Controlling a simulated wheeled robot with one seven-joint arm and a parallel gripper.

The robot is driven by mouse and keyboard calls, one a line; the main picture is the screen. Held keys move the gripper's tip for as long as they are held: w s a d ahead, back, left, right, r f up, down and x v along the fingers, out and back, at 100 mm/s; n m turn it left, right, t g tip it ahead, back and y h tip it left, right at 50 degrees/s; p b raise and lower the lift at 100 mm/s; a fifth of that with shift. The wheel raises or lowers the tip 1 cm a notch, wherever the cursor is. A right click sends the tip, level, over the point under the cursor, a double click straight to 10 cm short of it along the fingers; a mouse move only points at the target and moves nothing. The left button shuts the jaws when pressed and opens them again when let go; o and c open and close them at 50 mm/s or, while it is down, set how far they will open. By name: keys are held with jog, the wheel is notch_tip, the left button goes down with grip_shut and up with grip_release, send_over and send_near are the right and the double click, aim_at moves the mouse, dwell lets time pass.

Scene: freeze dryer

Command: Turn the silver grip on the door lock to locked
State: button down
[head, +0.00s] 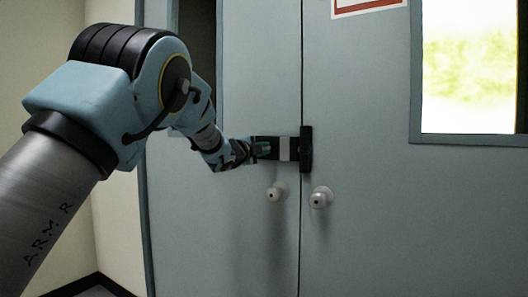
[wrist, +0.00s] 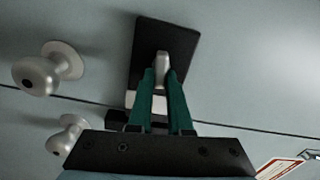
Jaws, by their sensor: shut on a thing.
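The door lock is a black plate (head: 306,150) at the seam of the grey-blue double doors; it also shows in the wrist view (wrist: 149,36). The silver grip (wrist: 161,62) stands out from this plate in the wrist view. My gripper (wrist: 161,76) has its two green fingers closed on the grip, one on each side. In the head view my gripper (head: 263,150) reaches in from the left at the lock. The grip cannot be made out there. A black block with a pale band (head: 284,149) lies left of the plate, partly behind my gripper.
Two round silver knobs, left (head: 277,191) and right (head: 321,197), stick out below the lock, close to my gripper. The right door (head: 380,220) has a bright window (head: 470,65) and a red-edged sign (head: 368,6) above. Lower door surfaces are clear.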

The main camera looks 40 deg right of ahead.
jog(key=c, duration=0.8)
grip_release()
jog(key=shift+c, duration=0.2)
jog(key=b+v, duration=0.2)
jog(key=v, duration=0.8)
jog(key=shift+a, duration=0.35)
jog(key=shift+s, duration=0.1)
